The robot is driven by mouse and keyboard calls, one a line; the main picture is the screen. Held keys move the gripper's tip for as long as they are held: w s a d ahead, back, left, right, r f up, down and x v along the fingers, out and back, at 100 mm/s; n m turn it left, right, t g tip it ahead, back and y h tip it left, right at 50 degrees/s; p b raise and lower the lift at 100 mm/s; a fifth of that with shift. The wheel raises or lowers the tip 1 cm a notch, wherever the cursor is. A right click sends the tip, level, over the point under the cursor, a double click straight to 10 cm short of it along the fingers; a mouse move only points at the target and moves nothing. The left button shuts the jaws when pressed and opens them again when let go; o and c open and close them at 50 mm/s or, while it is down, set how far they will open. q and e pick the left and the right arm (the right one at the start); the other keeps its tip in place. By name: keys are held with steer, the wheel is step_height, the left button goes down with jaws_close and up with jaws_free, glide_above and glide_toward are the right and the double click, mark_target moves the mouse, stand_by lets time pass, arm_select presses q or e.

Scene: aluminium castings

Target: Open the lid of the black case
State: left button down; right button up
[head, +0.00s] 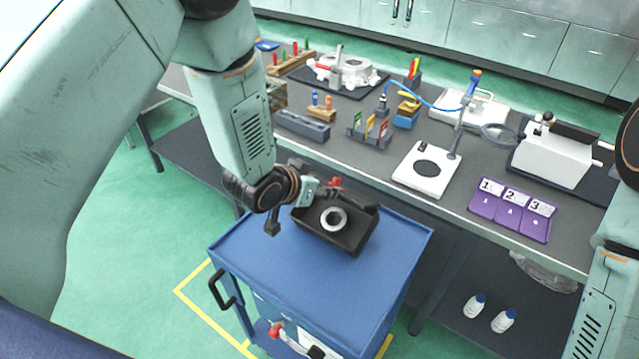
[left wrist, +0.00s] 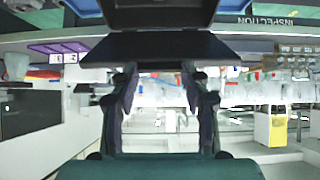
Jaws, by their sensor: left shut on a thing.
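The black case (head: 350,242) stands on a blue cart and is open. A pale metal ring (head: 324,219) lies inside it. The lid (head: 361,201) is raised at the far side of the case, partly hidden by my gripper. My left gripper (head: 336,190) is at the lid's upper edge, shut on it. In the left wrist view the lid (left wrist: 165,46) shows as a dark panel, its edge between the two fingers (left wrist: 160,85). My right gripper is out of view; only part of the right arm shows at the right edge.
The blue cart top (head: 270,255) is clear around the case. Behind it a grey workbench (head: 375,165) holds fixtures, a white plate (head: 425,185) with a post, and purple numbered holders (head: 510,222). Two white bottles (head: 503,321) stand on its lower shelf.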

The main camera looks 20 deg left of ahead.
arm_select(q)
steer(key=shift+w+d, duration=0.1)
steer(key=shift+d, duration=0.05)
steer(key=shift+w+a, duration=0.15)
steer(key=shift+a, duration=0.05)
steer(key=shift+d, duration=0.15)
steer(key=c, duration=1.1)
jaws_free()
steer(key=o, duration=0.4)
steer(key=shift+f, duration=0.1)
steer(key=shift+o, duration=0.3)
steer(key=shift+s, duration=0.2)
steer(key=v, duration=1.2)
